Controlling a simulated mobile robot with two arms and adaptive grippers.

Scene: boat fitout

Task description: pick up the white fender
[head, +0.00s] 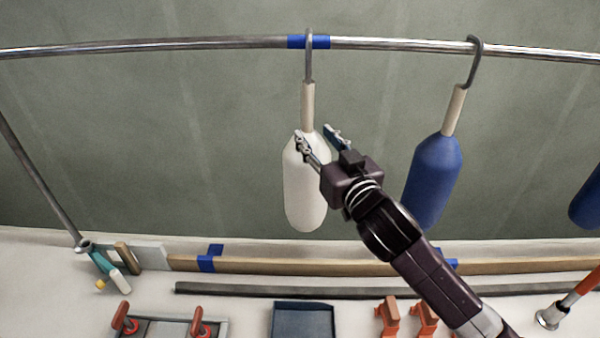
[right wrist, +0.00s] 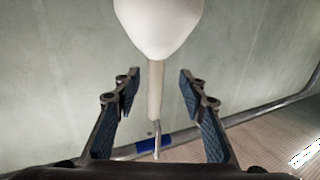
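The white fender (head: 305,190) hangs upright by a grey hook from a metal rail, at a strip of blue tape. It has a pale neck (head: 307,105) between the body and the hook. My right gripper (head: 316,132) is open in front of the fender's upper body. In the right wrist view the white fender (right wrist: 158,25) is at the top, and its neck (right wrist: 155,90) runs down between the two fingers of the right gripper (right wrist: 157,95). Both fingers look apart from the neck. My left gripper is in neither view.
A blue fender (head: 434,180) hangs on the rail (head: 400,43) to the right, close to my right arm. Another blue fender (head: 587,200) is at the right edge. Below are a wooden strip (head: 330,267), a dark bar, a blue tray (head: 303,318) and orange clamps (head: 389,316).

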